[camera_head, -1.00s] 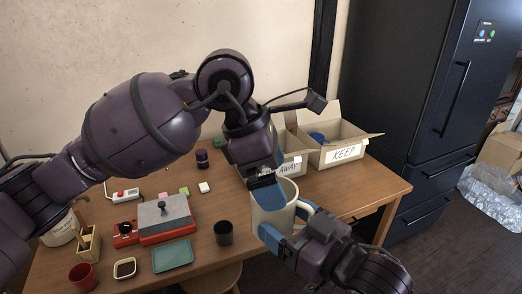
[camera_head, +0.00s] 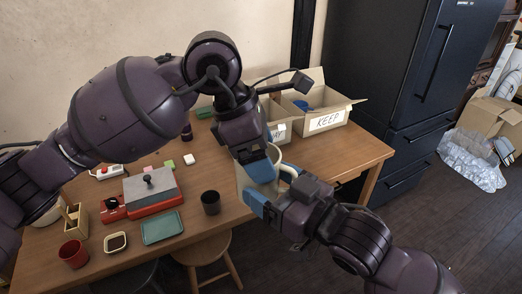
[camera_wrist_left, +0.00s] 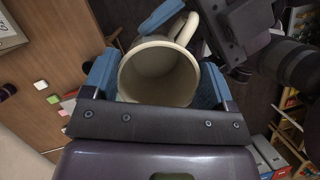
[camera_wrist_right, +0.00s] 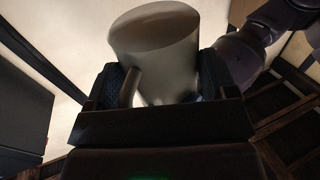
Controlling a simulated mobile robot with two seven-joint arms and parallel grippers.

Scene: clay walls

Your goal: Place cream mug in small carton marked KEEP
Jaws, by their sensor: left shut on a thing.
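The cream mug (camera_head: 243,181) is in my left gripper (camera_head: 262,169), partly hidden by the fingers. In the left wrist view the mug (camera_wrist_left: 160,75) shows its open mouth between the two blue fingers. My right gripper (camera_head: 275,190) is beside the mug with its fingers apart. In the right wrist view the mug (camera_wrist_right: 155,45) stands between and beyond these fingers, its handle near the left one; I cannot tell whether they touch it. The small carton marked KEEP (camera_head: 327,122) stands open at the table's back right, with a blue thing (camera_head: 303,104) inside.
A second open carton, its label partly hidden (camera_head: 278,131), stands left of KEEP, behind my left arm. The table (camera_head: 350,150) also holds a dark cup (camera_head: 211,202), a teal tray (camera_head: 162,227) and a red-and-grey device (camera_head: 152,191). A stool (camera_head: 205,250) stands at the front edge.

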